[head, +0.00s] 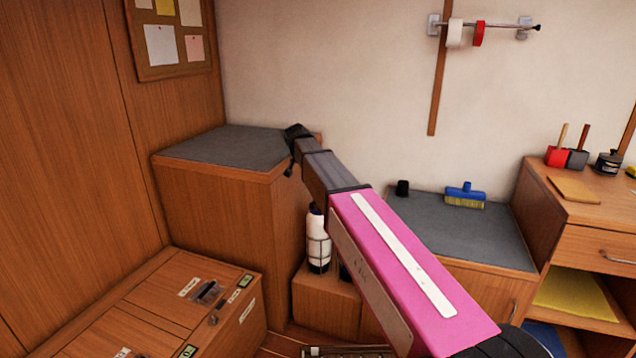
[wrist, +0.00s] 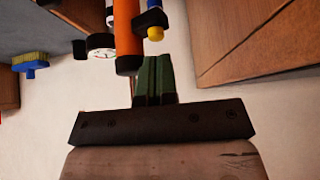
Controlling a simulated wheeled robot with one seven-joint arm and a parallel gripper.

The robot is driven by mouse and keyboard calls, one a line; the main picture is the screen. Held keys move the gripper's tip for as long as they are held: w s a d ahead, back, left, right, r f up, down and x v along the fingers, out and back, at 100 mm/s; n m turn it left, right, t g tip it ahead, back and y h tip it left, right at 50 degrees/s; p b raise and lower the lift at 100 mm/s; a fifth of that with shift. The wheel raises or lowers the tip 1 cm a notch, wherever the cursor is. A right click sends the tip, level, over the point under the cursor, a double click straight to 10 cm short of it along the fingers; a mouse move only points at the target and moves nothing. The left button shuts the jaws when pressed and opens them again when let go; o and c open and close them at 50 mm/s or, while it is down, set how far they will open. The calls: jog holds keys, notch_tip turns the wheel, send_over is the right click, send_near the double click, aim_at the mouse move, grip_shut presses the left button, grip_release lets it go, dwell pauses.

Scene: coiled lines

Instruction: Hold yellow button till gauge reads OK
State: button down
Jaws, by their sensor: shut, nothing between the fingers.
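In the wrist view a small yellow button (wrist: 155,33) sits on a black bracket beside an orange cylinder (wrist: 127,35). A round gauge (wrist: 102,52) with a white face and a red mark is on the cylinder's left; its face is seen at a slant and too small to read. My gripper (wrist: 155,60) has its dark green fingers closed together with nothing between them. Their tips show just below the button in the picture, with a small gap between. I cannot tell the distance in depth. In the head view the button, gauge and fingers are not visible.
In the head view a tall grey-topped cabinet (head: 222,143) stands behind my arm's end. A white bottle (head: 318,240) stands below my arm. A blue brush (head: 465,194) lies on a lower grey top (head: 440,230). A labelled wooden chest (head: 150,290) stands at lower left.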

jog(key=shift+f, duration=0.85)
jog(key=shift+r, duration=0.1)
dwell(1.0)
jog(key=shift+r, duration=0.95)
jog(key=shift+r, duration=0.15)
jog(key=shift+r, duration=2.35)
jog(key=shift+s, duration=0.1)
